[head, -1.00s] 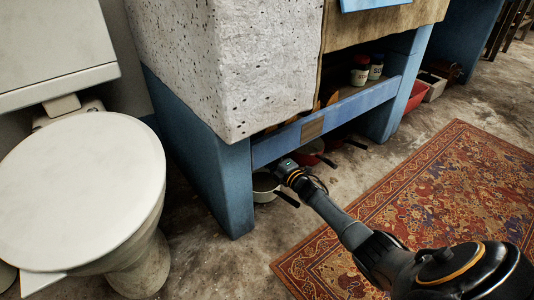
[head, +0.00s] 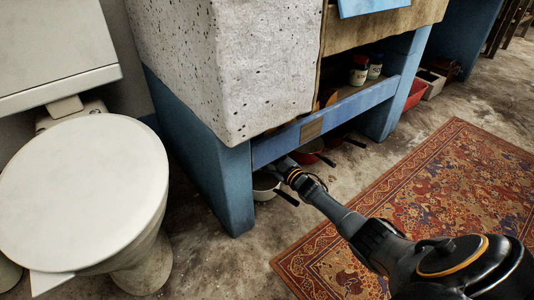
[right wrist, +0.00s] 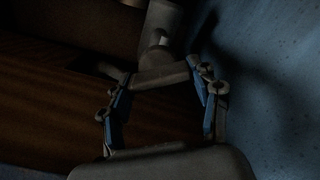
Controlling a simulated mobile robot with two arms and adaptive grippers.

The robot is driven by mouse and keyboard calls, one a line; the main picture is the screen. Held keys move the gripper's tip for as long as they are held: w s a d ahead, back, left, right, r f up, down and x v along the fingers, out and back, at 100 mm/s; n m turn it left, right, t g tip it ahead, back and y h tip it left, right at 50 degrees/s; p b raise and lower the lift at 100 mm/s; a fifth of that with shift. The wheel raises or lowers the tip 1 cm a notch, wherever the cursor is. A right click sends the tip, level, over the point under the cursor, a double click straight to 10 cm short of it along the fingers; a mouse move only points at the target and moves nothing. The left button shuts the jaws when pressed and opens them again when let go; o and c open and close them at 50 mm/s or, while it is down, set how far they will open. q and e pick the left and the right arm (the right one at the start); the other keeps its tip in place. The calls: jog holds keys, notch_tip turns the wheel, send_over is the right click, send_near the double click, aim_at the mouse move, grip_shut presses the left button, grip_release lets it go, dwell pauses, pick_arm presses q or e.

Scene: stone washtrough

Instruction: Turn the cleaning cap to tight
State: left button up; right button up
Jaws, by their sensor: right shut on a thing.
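The cleaning cap (right wrist: 161,77) shows in the dark right wrist view as a grey, wide piece at the lower end of a grey pipe fitting (right wrist: 160,28). My right gripper (right wrist: 158,73) has its two blue-lined fingers on either side of the cap and is shut on it. In the head view my right arm reaches from the lower right to under the stone washtrough (head: 235,65). The blue beam hides the gripper and the cap there. No mark for tight can be made out. My left gripper is not in view.
A blue beam (head: 345,111) and blue leg (head: 236,190) frame the space under the trough. Pans, one a pale pot (head: 264,183), stand near my wrist. A toilet (head: 85,190) is at left. A patterned rug (head: 460,190) lies at right. In the wrist view a blue wall (right wrist: 285,90) is close.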

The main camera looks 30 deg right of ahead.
jog(key=m, duration=0.3)
jog(key=shift+m, duration=0.3)
jog(key=shift+d+m, duration=0.1)
jog(key=shift+m, duration=1.6)
jog(key=o, duration=1.2)
jog(key=shift+c, duration=0.2)
jog(key=s+d, duration=0.1)
jog(key=s, duration=1.1)
